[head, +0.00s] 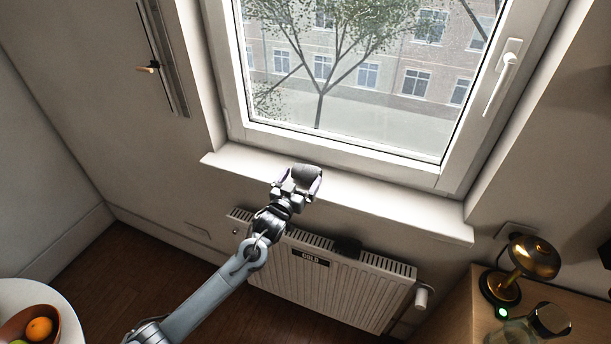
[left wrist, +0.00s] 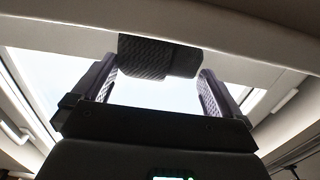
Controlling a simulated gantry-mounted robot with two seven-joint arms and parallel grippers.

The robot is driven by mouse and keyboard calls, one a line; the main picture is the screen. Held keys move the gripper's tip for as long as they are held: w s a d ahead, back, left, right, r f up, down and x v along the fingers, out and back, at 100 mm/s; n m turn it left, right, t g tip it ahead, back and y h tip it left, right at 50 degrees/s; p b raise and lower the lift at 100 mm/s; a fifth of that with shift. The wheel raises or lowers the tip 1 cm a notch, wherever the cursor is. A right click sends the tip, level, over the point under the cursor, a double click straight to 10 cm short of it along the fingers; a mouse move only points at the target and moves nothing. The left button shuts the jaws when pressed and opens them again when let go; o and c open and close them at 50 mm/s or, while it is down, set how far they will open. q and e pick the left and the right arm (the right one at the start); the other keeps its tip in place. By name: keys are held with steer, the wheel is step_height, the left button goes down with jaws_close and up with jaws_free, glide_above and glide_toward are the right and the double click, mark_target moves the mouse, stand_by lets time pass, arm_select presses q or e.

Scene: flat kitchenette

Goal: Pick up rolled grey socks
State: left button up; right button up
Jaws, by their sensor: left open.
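The rolled grey socks (head: 307,172) are a dark grey bundle at the front edge of the window sill. In the left wrist view the socks (left wrist: 150,55) show a ribbed, knitted surface and lie between the tips of my two fingers, toward their far ends. My left gripper (head: 303,185) is open, reaching up to the sill, with a finger on each side of the bundle. My right gripper is in neither view.
The white sill (head: 390,205) runs under a closed window (head: 350,90). Below is a radiator (head: 320,285) with a "COLD" sign and a dark item (head: 347,247) on top. A brass lamp (head: 530,258) and glass jar (head: 530,328) stand right; a fruit bowl (head: 30,325) is lower left.

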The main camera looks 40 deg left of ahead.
mark_target(302, 176)
arm_select(q)
steer(key=shift+x, duration=2.15)
steer(key=shift+c, duration=0.3)
steer(key=shift+r, duration=0.1)
steer(key=c, duration=0.6)
